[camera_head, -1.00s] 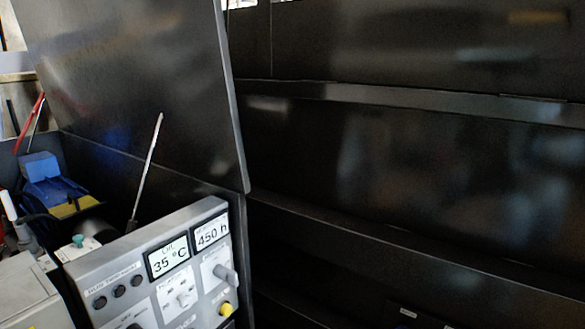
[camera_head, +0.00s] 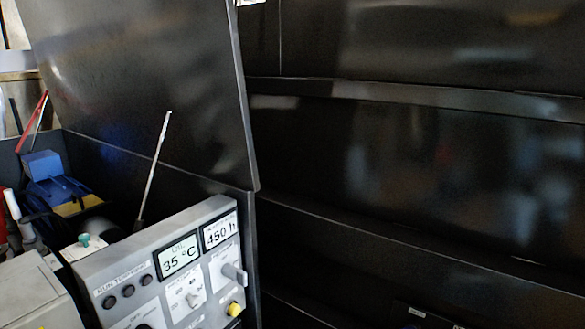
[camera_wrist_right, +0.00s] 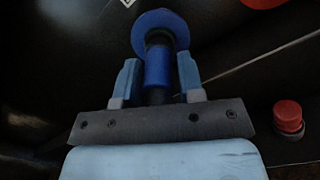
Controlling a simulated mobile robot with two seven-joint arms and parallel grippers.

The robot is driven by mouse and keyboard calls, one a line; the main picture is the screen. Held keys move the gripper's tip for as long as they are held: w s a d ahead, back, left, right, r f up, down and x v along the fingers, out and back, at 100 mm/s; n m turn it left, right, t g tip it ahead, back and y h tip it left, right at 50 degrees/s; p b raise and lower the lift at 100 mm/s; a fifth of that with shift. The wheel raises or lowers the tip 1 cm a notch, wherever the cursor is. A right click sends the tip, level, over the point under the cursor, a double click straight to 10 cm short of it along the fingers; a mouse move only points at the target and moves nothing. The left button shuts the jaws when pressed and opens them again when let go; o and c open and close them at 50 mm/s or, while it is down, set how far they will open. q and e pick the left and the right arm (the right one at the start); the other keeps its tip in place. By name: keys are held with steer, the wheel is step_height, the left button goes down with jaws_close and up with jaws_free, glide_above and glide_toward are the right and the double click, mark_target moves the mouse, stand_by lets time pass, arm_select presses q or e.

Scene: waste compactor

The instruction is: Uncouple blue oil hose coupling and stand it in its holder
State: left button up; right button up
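A blue coupling (camera_wrist_right: 157,68) with a wide round blue flange and dark parts shows in the right wrist view. My right gripper (camera_wrist_right: 158,72) has one finger on each side of the coupling's blue body. Narrow dark gaps seem to show between the fingers and the body, so the gripper looks open around it. Whether a finger touches it is hard to tell in the dim light. I cannot make out the coupling's holder in any view. Neither gripper shows in the head view, and my left gripper is in no view.
A grey control panel (camera_head: 130,272) with knobs and displays reading 35 °C and 450 h stands at lower left. A thin rod (camera_head: 154,168) rises behind it. Large dark metal panels (camera_head: 400,170) fill the right. A red cap (camera_wrist_right: 288,114) is right of the gripper.

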steer(key=shift+c, duration=0.6)
steer(key=shift+s+a, duration=0.15)
steer(key=shift+s, duration=0.05)
steer(key=shift+s, duration=0.1)
jaws_close()
steer(key=shift+a, duration=0.1)
steer(key=shift+s, duration=0.1)
steer(key=shift+s+a, duration=0.1)
steer(key=shift+s, duration=0.05)
